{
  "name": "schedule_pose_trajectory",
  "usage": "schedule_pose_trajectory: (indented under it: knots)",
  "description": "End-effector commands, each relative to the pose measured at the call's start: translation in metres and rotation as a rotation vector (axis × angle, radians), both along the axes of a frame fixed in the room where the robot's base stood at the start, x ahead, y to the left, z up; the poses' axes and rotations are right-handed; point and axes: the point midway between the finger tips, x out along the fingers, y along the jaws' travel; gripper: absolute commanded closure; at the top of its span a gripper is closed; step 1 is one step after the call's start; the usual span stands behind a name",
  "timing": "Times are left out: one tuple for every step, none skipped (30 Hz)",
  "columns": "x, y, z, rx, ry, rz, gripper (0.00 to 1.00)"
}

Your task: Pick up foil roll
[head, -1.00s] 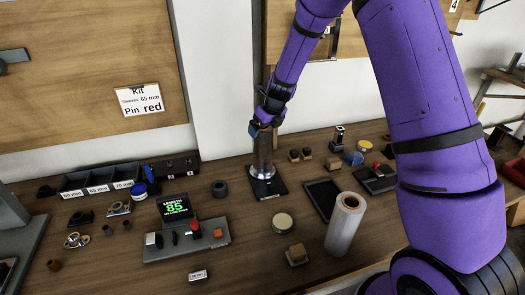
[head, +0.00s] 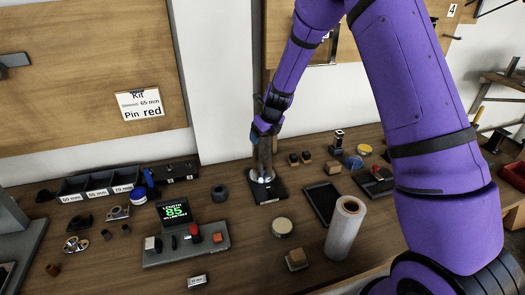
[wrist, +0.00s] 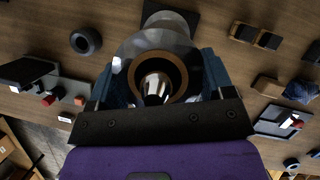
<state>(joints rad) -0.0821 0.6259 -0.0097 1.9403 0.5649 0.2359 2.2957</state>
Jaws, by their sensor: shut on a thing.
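The foil roll (head: 264,158) is a silver cylinder standing upright at its black stand (head: 270,191) near the back of the table in the head view. In the wrist view I look down into its brown core ring (wrist: 131,75), with a shiny post tip inside it. My gripper (head: 263,134) is at the upper part of the roll, fingers pointing down. It is shut on the roll, with one blue finger on each side in the wrist view (wrist: 160,82). Whether the roll's bottom touches the stand is unclear.
A pale film roll (head: 345,229) stands upright at the front right, beside a dark tray (head: 322,203). A dark ring (head: 219,192) lies left of the stand. A control box with a display (head: 186,243) and a round tin (head: 282,227) are nearer. The wall is close behind.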

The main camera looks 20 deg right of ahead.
Motion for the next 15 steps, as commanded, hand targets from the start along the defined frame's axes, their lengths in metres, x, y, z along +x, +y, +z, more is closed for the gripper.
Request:
schedule_pose_trajectory:
  knots:
    - [0.001,0.000,0.001,0.000,-0.002,0.000,0.90]
    - [0.001,0.000,0.001,0.000,-0.002,0.000,0.90]
    - [0.001,0.000,0.002,0.000,-0.002,0.000,0.90]
    - [0.001,0.000,0.003,0.000,-0.002,0.000,0.90]
    - [0.001,0.000,0.005,-0.001,-0.004,0.000,0.90]
    - [0.001,0.000,0.008,-0.001,-0.004,0.000,0.90]
    - [0.001,0.000,0.011,-0.001,-0.005,0.000,0.90]
    - [0.001,0.001,0.014,-0.001,-0.005,0.001,0.90]
    - [0.001,0.001,0.019,-0.001,-0.005,0.002,0.90]
    - [0.001,0.001,0.024,-0.001,-0.006,0.001,0.90]
    - [0.001,0.001,0.030,0.000,-0.006,0.001,0.90]
    - [0.001,0.001,0.038,-0.001,-0.007,0.003,0.90]
    - [0.001,0.001,0.045,-0.001,-0.007,0.003,0.90]
    - [0.001,0.002,0.053,-0.001,-0.008,0.004,0.90]
    - [0.001,0.002,0.063,0.000,-0.009,0.003,0.90]
